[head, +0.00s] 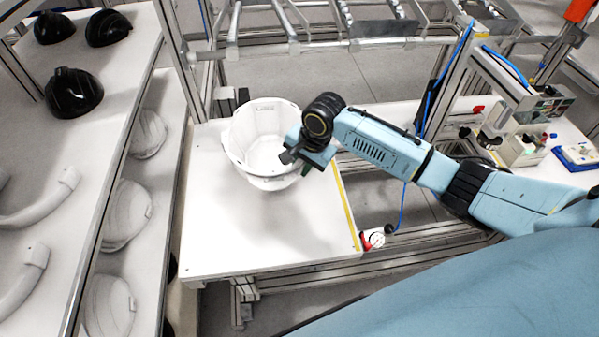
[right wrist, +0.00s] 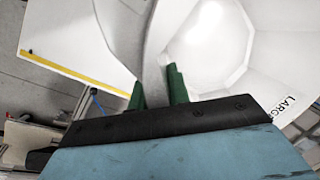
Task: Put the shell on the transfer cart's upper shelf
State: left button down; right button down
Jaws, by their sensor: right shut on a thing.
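A white helmet shell (head: 255,145), open side up like a bowl, is at a white table top (head: 225,245) with a yellow strip along its right edge. I cannot tell whether it rests on the top or hangs just above it. My right gripper (head: 298,161) is at the shell's right rim. In the right wrist view its green fingers (right wrist: 157,92) are shut on the shell wall, one on each side. The shell's inside (right wrist: 215,50) fills the upper right there, with "LARGE" printed on it. I cannot tell whether this white top is the transfer cart's upper shelf. My left gripper is not in view.
A shelf unit (head: 110,75) on the left holds black shells (head: 74,92) above and several white shells (head: 125,215) below. A metal frame (head: 300,45) stands behind the table. A bench with fixtures (head: 520,140) is at the right. The table's front part is clear.

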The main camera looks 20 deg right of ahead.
jog(key=shift+f, duration=1.5)
jog(key=shift+f, duration=0.15)
jog(key=c, duration=1.3)
grip_release()
jog(key=shift+c, duration=0.2)
